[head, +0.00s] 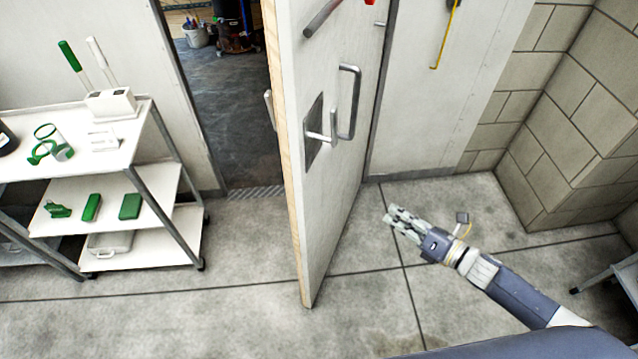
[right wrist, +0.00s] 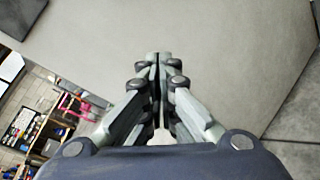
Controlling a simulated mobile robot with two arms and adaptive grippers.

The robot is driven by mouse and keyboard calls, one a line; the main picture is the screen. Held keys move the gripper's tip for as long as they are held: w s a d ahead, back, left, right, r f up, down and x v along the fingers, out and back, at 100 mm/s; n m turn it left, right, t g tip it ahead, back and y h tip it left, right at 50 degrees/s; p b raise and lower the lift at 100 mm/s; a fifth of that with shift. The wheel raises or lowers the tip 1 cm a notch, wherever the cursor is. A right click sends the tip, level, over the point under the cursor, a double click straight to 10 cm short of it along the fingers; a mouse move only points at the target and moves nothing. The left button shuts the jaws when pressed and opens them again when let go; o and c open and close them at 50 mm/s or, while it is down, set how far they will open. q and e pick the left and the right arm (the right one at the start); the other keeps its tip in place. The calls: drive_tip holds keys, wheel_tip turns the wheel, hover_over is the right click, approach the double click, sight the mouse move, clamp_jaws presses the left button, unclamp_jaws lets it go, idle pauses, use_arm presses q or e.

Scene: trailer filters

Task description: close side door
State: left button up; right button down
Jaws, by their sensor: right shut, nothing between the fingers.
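The side door (head: 335,190) stands open in the head view, swung out into the room, with a pale wooden edge and a white face. A metal pull handle (head: 349,102) and a lever on a dark plate are on its right face. The doorway (head: 225,110) to its left is open. My right gripper (head: 388,217) is shut and empty, to the right of the door and apart from it, below the handle's height in the picture. In the right wrist view, the shut fingers (right wrist: 162,62) point at a plain pale surface. My left gripper is not in view.
A white shelf cart (head: 150,170) with green items stands left of the doorway. A block wall (head: 570,110) is at the right, and a metal-legged item (head: 610,280) is at the lower right edge. Floor (head: 200,300) in front of the door is clear.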

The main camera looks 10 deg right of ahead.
drive_tip(key=s+a+r+n+g+y, duration=0.2)
drive_tip(key=s+a+r+n+y, duration=0.1)
drive_tip(key=r+n, duration=0.4)
drive_tip(key=s+a+r+n+g+y, duration=0.2)
drive_tip(key=a+r+n+y, duration=0.15)
drive_tip(key=r+n, duration=0.25)
drive_tip(key=p, duration=0.5)
approach(305, 185)
drive_tip(key=shift+n, duration=0.3)
drive_tip(key=x, duration=0.6)
drive_tip(key=shift+w+r, duration=0.1)
drive_tip(key=shift+w, duration=0.1)
drive_tip(key=shift+w+a, duration=0.2)
drive_tip(key=shift+a, duration=0.2)
drive_tip(key=shift+a, duration=0.1)
